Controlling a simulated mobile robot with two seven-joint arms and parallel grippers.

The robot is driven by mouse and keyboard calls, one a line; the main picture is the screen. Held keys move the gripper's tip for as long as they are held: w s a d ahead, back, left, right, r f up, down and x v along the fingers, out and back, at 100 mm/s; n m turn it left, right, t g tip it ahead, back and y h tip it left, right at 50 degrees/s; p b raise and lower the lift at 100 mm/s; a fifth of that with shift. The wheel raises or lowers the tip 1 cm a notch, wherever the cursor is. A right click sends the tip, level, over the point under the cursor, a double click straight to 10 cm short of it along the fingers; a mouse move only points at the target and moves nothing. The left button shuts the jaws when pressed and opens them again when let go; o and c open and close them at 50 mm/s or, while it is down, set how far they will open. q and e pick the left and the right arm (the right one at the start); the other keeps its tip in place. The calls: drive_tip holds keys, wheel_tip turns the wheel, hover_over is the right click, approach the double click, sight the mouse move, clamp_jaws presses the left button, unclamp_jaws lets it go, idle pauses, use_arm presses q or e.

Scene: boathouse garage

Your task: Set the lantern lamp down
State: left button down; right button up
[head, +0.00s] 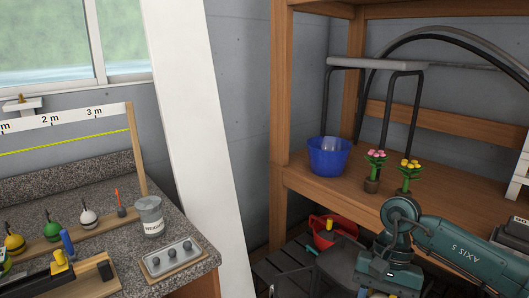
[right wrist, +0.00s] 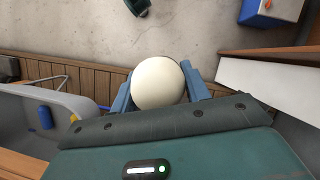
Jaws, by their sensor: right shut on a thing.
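The lantern lamp, seen as a round cream globe (right wrist: 158,78), sits between the blue fingers of my right gripper (right wrist: 158,92) in the right wrist view. The gripper is shut on it, with one finger at each side. The globe hides whatever lies straight beyond it, and a concrete floor shows farther off. In the head view my right arm comes in at the lower right, in front of the wooden shelf (head: 330,190). The lamp cannot be made out there. My left gripper is not in view.
A red container (head: 325,232) is lower down. The granite worktop (head: 190,228) at left carries floats, a grey can and several small items.

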drive_tip(key=s+r+n+h+p, duration=0.2)
drive_tip(key=s+r+n+p, duration=0.1)
drive_tip(key=r+n, duration=0.2)
drive_tip(key=shift+a+r+n, duration=0.3)
drive_tip(key=shift+a+r, duration=0.15)
drive_tip(key=shift+r, duration=0.2)
drive_tip(key=shift+f+g, duration=0.1)
drive_tip(key=shift+g, duration=0.2)
drive_tip(key=shift+d, duration=0.1)
